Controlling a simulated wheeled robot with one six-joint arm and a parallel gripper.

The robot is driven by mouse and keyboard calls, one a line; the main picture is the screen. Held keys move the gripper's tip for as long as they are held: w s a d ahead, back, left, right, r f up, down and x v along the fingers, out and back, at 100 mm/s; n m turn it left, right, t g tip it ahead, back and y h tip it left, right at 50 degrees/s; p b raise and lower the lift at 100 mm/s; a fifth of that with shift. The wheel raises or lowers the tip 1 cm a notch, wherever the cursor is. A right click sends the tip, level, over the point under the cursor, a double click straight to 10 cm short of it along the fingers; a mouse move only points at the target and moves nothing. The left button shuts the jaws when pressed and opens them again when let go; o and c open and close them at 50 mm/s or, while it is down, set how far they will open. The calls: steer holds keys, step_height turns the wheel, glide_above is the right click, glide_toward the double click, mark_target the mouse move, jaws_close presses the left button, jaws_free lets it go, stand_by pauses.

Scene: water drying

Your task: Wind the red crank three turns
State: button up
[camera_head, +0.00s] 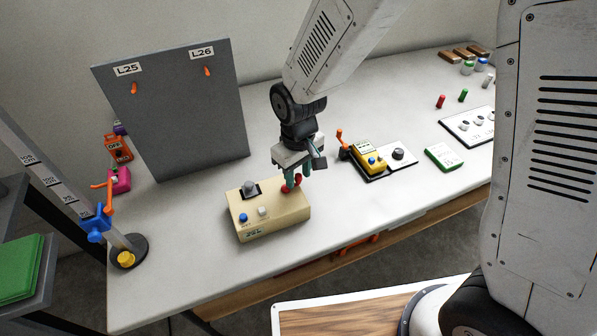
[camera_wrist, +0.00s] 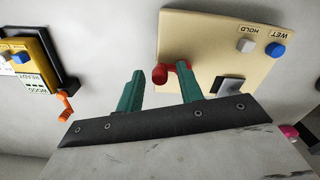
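The red crank (camera_wrist: 159,75) is on the beige box (camera_head: 268,221), which stands near the front middle of the table. In the wrist view its red knob lies between the two green fingers of my gripper (camera_head: 292,182), with a gap to the left finger. The right finger hides part of the crank's arm. In the head view the fingers point down at the box's right rear part and cover some of the crank. My gripper is open around the knob. The beige box carries a blue button, a white button and a grey knob on a dark plate.
A yellow box (camera_head: 369,158) with an orange-handled lever stands to the right. A large grey panel (camera_head: 185,115) stands at the back left. A post with a blue clamp (camera_head: 96,224) is at the left edge. Table space between the beige and yellow boxes is clear.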

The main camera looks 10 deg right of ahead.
mark_target(290, 199)
jaws_close()
steer(key=shift+s+m, duration=0.1)
steer(key=shift+m, duration=0.2)
steer(key=m, duration=0.1)
steer(key=s+m, duration=0.1)
steer(key=m, duration=0.3)
steer(key=s+m, duration=0.1)
steer(key=m, duration=0.2)
steer(key=shift+a, duration=0.2)
steer(key=m, duration=0.3)
steer(key=s+m, duration=0.1)
steer(key=shift+a+m, duration=0.3)
steer(key=shift+a, duration=0.1)
steer(key=shift+s+a+m, duration=0.15)
steer(key=shift+a+m, duration=0.15)
steer(key=shift+m, duration=0.75)
steer(key=shift+s+a+m, duration=0.1)
steer(key=shift+a+m, duration=0.15)
steer(key=shift+m, duration=0.8)
